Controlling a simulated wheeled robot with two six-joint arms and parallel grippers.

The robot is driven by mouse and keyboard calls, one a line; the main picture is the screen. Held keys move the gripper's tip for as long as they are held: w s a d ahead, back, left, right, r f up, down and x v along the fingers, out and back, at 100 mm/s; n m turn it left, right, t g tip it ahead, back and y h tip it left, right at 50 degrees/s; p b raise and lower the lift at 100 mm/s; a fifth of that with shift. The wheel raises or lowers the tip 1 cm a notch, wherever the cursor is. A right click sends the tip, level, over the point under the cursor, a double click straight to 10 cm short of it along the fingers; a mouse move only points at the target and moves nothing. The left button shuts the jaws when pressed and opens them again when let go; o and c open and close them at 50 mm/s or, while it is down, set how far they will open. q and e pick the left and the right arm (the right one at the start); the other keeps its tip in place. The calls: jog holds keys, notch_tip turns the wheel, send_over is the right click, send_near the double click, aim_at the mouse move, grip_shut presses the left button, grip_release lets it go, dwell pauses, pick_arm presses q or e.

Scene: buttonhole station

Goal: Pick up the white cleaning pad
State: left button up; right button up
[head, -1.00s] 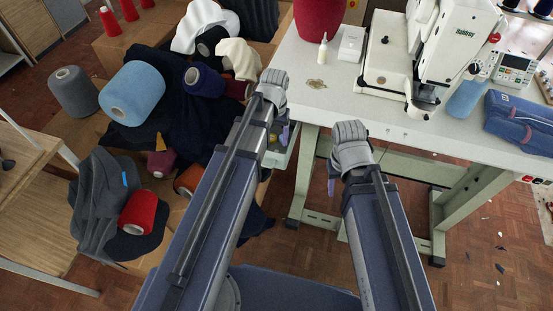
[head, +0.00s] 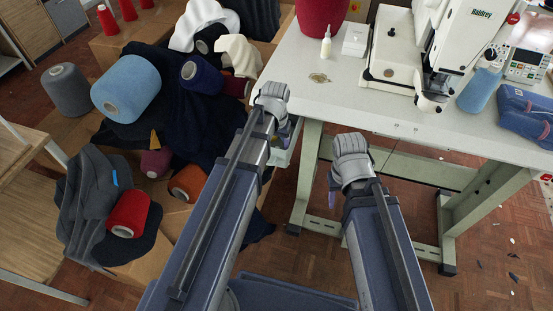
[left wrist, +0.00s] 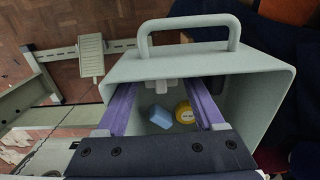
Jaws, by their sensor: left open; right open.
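No object in view is clearly the white cleaning pad. A white block (head: 356,40) on the table beside a small bottle might be it, but I cannot tell. A small whitish shape (left wrist: 163,86) also shows in the left wrist view, inside a pale grey-green bin (left wrist: 260,75), partly between my fingers. My left gripper (left wrist: 163,100) is open, its purple fingers reaching into the bin's mouth. In the head view my left gripper (head: 271,105) hides most of the bin at the table's left edge. My right gripper (head: 345,180) is open in front of the table, away from the block.
A blue block (left wrist: 160,117) and a yellow round item (left wrist: 184,112) lie in the bin. The bin's handle (left wrist: 190,22) stands out at one side. A sewing machine (head: 450,45) and a blue pouch (head: 525,115) are on the table (head: 340,85). Yarn cones and dark cloth (head: 185,120) fill the left.

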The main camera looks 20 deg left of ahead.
pick_arm(q)
notch_tip(320, 180, down, 2)
jog(key=shift+f+b, duration=0.1)
jog(key=shift+b, duration=0.45)
pick_arm(e)
jog(key=shift+f, duration=0.95)
pick_arm(q)
jog(key=c, duration=1)
jog(key=shift+r+p, duration=0.3)
jog(key=shift+r, duration=0.05)
pick_arm(e)
jog(key=shift+r, duration=0.25)
pick_arm(q)
notch_tip(320, 180, up, 18)
jog(key=p, duration=1.7)
jog(key=shift+f+p, duration=0.15)
jog(key=shift+p, duration=0.2)
pick_arm(e)
notch_tip(320, 180, up, 18)
jog(key=shift+f, duration=0.2)
